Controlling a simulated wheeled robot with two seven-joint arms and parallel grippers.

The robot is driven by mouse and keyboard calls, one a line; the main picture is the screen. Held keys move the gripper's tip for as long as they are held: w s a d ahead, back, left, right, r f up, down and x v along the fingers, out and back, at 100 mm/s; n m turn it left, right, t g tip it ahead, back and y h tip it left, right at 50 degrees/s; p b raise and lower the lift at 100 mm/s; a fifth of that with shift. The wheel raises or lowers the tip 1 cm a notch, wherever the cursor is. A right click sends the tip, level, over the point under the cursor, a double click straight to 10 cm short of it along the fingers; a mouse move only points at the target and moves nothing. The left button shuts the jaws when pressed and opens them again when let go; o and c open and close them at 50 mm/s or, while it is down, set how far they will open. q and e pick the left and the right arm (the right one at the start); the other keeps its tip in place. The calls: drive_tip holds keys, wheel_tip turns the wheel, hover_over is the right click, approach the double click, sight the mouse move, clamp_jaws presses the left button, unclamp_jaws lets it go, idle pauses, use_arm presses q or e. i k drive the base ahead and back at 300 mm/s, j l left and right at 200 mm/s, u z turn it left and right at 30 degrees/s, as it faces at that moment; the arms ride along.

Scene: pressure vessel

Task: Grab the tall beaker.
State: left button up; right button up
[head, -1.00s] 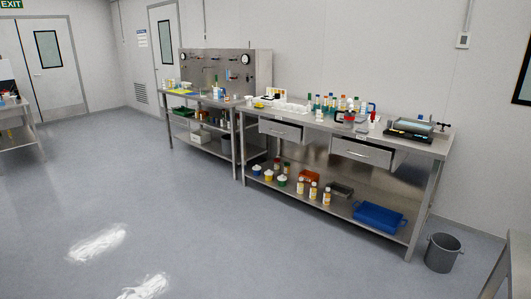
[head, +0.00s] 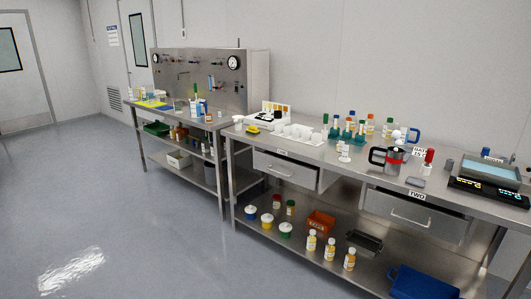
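I cannot pick out a tall beaker for certain at this distance. On the near steel bench (head: 330,160), a dark-handled jug with a red band (head: 393,160) stands right of the middle. Several small bottles (head: 350,127) with coloured caps stand behind it, and white cups (head: 297,132) sit on a tray to the left. On the far bench, small clear and blue-labelled vessels (head: 198,106) stand near a yellow mat (head: 151,103). Neither of my grippers is in view.
A gauge panel (head: 198,77) stands at the back of the far bench. Two drawers (head: 285,170) are partly open under the near bench. Its lower shelf holds bottles, an orange bin (head: 320,223) and a blue tray (head: 422,283). The grey floor (head: 130,200) at left is clear.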

sight(346, 145)
drive_tip(key=i+j+z, duration=0.1)
drive_tip(key=i, duration=1.65)
drive_tip(key=i+j+z, duration=0.1)
drive_tip(key=i+z, duration=0.25)
drive_tip(key=i+j+z, duration=0.35)
drive_tip(key=i, duration=0.15)
drive_tip(key=i+j+z, duration=0.8)
drive_tip(key=i+j, duration=0.25)
drive_tip(key=j, duration=0.15)
